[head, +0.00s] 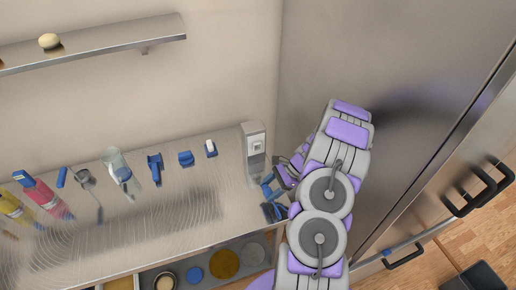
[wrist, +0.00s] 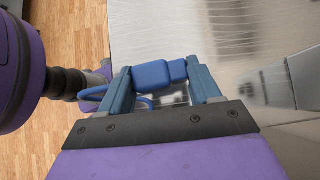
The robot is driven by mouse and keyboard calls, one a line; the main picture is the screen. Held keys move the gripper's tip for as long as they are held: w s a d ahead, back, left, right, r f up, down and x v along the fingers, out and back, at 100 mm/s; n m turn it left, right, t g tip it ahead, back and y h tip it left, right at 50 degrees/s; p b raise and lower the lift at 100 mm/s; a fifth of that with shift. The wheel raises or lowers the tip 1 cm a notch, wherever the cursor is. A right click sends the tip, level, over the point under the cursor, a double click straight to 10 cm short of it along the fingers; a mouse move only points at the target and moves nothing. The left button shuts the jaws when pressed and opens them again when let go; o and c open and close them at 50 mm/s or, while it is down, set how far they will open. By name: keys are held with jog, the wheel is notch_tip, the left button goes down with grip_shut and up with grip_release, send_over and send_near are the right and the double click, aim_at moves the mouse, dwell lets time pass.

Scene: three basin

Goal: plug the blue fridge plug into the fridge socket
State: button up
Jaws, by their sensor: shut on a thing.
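The blue plug (wrist: 155,74) is held between the two blue fingers of my gripper (wrist: 158,70) in the wrist view. A thin blue cord loops at the left finger. In the head view my gripper (head: 270,198) is at the right end of the counter, and the plug cannot be told clearly from the blue fingers. A grey upright box with a pale square socket face (head: 257,147) stands at the counter's back right, beyond my gripper. The plug looks apart from it. The grey box (wrist: 287,82) seems to show at the right of the wrist view.
The metal counter (head: 190,215) carries a blue brush-like tool (head: 155,168), a blue block (head: 186,158), a small white-and-blue item (head: 210,148) and several bottles at left. A large metal fridge (head: 400,60) stands close on the right. A shelf (head: 110,37) hangs above.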

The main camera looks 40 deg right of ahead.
jog(key=shift+f+b, duration=0.5)
jog(key=shift+f, duration=1.75)
jog(key=shift+f, duration=0.15)
jog(key=shift+f, duration=0.6)
jog(key=o, duration=1.1)
jog(key=shift+o, duration=0.2)
jog(key=shift+p+v, duration=0.9)
jog(key=shift+v, duration=0.45)
jog(key=shift+a+r, duration=0.15)
jog(key=shift+r, duration=0.1)
